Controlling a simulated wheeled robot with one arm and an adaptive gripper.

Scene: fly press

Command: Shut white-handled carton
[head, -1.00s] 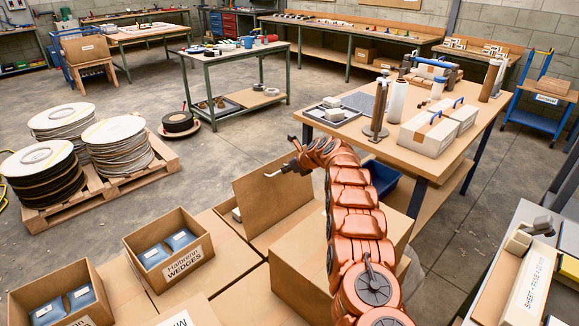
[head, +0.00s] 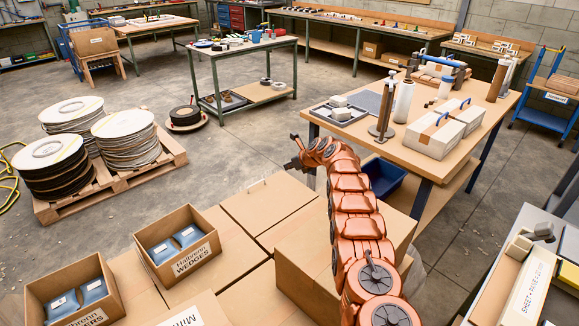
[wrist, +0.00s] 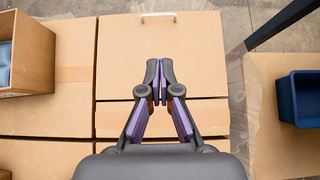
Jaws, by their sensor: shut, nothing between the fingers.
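The white-handled carton's brown lid (head: 268,208) lies flat, level with the cardboard around it as far as I can see. Its small white handle (head: 257,183) is at the lid's far edge. In the wrist view the lid (wrist: 195,55) lies below my gripper, with the handle (wrist: 158,15) at the top. My gripper (wrist: 160,68) is shut and empty, its fingertips over the lid's middle in that view and short of the handle. In the head view my gripper (head: 293,165) is at the end of my orange arm, partly hidden; contact with the lid cannot be told.
An open box of blue wedge packs (head: 205,255) stands left of the lid. A taller brown carton (head: 305,275) is beside my arm. A blue bin (head: 385,178) and a workbench (head: 395,145) stand to the right. Open floor lies beyond the cartons.

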